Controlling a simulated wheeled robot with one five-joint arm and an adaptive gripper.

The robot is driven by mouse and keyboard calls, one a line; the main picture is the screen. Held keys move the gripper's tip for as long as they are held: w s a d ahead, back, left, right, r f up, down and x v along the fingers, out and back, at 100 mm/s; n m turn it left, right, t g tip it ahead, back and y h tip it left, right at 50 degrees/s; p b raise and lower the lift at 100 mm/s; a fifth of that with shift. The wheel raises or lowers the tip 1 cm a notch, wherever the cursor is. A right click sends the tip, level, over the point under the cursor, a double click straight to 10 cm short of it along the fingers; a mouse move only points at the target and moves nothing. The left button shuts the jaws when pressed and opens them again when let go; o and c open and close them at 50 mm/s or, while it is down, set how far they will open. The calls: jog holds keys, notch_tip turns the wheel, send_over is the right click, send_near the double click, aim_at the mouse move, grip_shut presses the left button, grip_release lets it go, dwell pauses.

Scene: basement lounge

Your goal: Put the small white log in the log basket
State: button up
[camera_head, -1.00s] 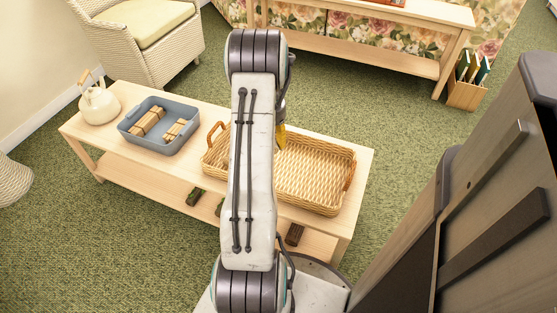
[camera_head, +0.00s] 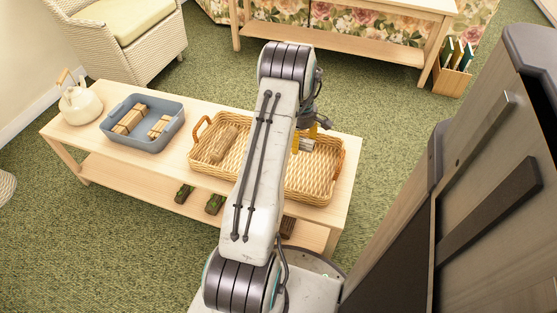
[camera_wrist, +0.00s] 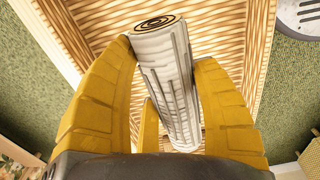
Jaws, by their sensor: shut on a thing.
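The small white log (camera_wrist: 166,75) is between the yellow fingers of my gripper (camera_wrist: 168,100) in the wrist view, with its ringed end facing up. In the head view the log (camera_head: 305,145) shows as a short pale piece beside the yellow fingers (camera_head: 297,144), over the right half of the log basket. My gripper is shut on it. The wicker log basket (camera_head: 312,190) stands on the wooden table, and its weave (camera_wrist: 232,50) fills the wrist view behind the log. Whether the log touches the basket floor I cannot tell. My arm hides the basket's middle.
A brown log (camera_head: 224,144) lies in the basket's left part. A blue-grey bin (camera_head: 150,143) with wooden bundles and a cream kettle (camera_head: 80,103) stand left on the table (camera_head: 200,185). Dark items lie on the lower shelf. A tall wooden unit (camera_head: 470,190) stands close on the right.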

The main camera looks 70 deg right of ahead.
aim_at(297, 164)
jog(key=shift+f+b, duration=1.6)
jog(key=shift+f, duration=3.25)
jog(key=shift+f, duration=0.15)
jog(key=o, duration=1.2)
jog(key=shift+o, duration=0.2)
notch_tip(297, 164, up, 12)
jog(key=p, duration=0.4)
jog(key=shift+w+r, duration=0.1)
jog(key=shift+r, duration=0.1)
